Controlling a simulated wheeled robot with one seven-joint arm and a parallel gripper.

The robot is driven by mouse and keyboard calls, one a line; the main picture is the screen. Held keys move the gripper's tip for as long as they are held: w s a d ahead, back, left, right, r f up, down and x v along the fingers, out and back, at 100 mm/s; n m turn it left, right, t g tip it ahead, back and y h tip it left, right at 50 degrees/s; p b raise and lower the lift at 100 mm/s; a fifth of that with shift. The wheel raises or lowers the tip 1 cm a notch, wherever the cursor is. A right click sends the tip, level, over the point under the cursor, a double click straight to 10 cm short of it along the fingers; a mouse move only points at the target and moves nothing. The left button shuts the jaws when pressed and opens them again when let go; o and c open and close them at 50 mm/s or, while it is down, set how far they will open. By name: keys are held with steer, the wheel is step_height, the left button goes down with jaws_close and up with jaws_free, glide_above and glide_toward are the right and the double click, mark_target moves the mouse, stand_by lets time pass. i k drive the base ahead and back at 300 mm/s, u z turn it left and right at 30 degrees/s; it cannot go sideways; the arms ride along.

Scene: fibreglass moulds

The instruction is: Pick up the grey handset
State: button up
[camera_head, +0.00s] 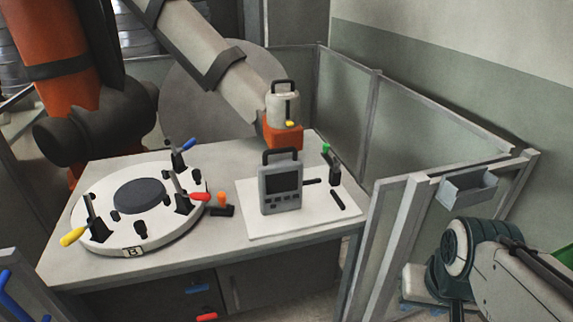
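The grey handset (280,187) stands upright on a white board (257,226) on the table. It has a dark screen, small buttons below it and a dark carrying handle on top. Its front faces the camera. My gripper is not visible in the head view. Part of what looks like my arm (468,252), with a dark green joint and a pale link, shows at the lower right, well apart from the handset and beyond the fence.
Left of the handset is a round white fixture (171,238) with coloured-handled clamps. Behind is a large orange and grey robot arm (215,60) with an orange end block (282,131).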

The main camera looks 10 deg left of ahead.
mark_target(281, 183)
steer(key=u, duration=0.7)
steer(key=i, duration=0.9)
steer(key=u, duration=0.8)
